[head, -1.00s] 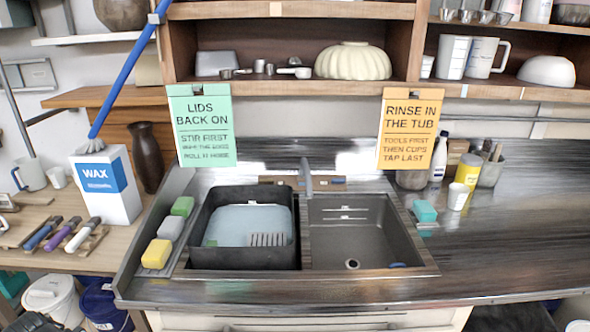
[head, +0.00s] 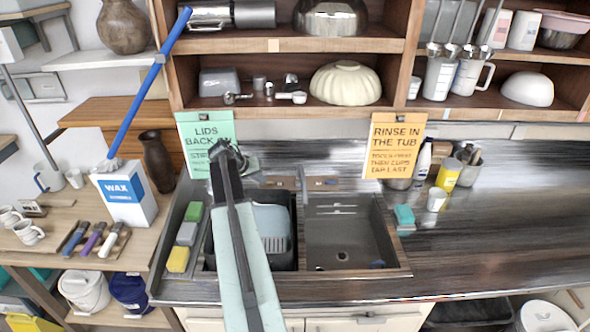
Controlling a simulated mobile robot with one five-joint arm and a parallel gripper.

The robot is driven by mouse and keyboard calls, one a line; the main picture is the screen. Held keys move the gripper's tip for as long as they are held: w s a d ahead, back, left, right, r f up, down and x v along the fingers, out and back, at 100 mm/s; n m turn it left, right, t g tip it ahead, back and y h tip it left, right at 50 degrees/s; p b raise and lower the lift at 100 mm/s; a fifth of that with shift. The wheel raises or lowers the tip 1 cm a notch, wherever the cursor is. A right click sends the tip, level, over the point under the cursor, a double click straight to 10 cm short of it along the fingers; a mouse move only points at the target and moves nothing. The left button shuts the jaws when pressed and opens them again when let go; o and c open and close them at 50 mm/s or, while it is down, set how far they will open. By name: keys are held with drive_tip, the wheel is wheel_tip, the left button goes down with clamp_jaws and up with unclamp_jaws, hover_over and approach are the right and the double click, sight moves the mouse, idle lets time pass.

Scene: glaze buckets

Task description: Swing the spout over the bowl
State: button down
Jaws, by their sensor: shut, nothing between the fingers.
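The thin grey spout (head: 303,184) stands at the back of the sink, near the divider between the two bowls. It looks roughly in line with the divider. The right bowl (head: 340,243) is bare grey metal with a drain in its floor. The left bowl holds a dark tub (head: 284,197) with a pale blue content and a slotted piece, partly hidden by my arm. My gripper (head: 226,158) is shut and empty, left of the spout and apart from it in the picture. It covers part of the green sign.
A green sign (head: 203,128) and an orange sign (head: 393,150) hang from the shelf above the sink. Green, grey and yellow sponges (head: 178,259) line the left ledge. A teal sponge (head: 404,214), a cup and a yellow can stand at right. The right counter front is clear.

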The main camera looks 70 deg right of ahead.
sight(302, 183)
drive_tip(key=s+d+f+b, duration=0.5)
drive_tip(key=s+d+b, duration=0.1)
drive_tip(key=s+d, duration=0.3)
drive_tip(key=shift+s+d+f+m+g+b, duration=0.3)
drive_tip(key=shift+d+f+m+b, duration=0.1)
drive_tip(key=shift+d, duration=0.4)
